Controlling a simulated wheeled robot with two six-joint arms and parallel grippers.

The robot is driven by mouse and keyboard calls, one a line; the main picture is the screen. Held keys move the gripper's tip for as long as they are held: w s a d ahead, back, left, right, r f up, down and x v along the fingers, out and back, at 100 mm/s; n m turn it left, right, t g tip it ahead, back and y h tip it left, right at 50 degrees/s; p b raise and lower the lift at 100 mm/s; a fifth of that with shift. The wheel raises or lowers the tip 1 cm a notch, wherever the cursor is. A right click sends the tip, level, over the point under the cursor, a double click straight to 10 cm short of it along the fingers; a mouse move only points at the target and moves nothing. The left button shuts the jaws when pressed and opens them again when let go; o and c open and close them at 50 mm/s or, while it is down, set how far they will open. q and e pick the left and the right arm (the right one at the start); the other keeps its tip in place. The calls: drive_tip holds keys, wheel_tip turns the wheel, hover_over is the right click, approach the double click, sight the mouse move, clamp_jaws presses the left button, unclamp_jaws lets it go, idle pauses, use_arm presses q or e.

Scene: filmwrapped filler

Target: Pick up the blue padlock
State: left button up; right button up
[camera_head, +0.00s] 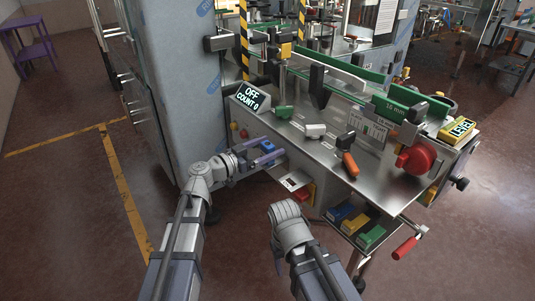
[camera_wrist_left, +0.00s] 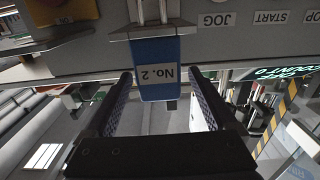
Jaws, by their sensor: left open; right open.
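The blue padlock (camera_head: 266,145) hangs on the front of the machine beside my left gripper. In the left wrist view gaps show between the padlock and both fingers of this gripper (camera_wrist_left: 160,77). My right gripper (camera_head: 285,210) is low in front of the machine; its fingers are hard to make out.
The steel machine top (camera_head: 320,160) holds an orange-handled tool (camera_head: 350,164) and a display (camera_head: 250,98) reading OFF. A lower shelf carries several coloured blocks, including a green one (camera_head: 371,237). A red handle (camera_head: 405,248) sticks out at right.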

use_arm(q)
clamp_jaws()
idle(0.7)
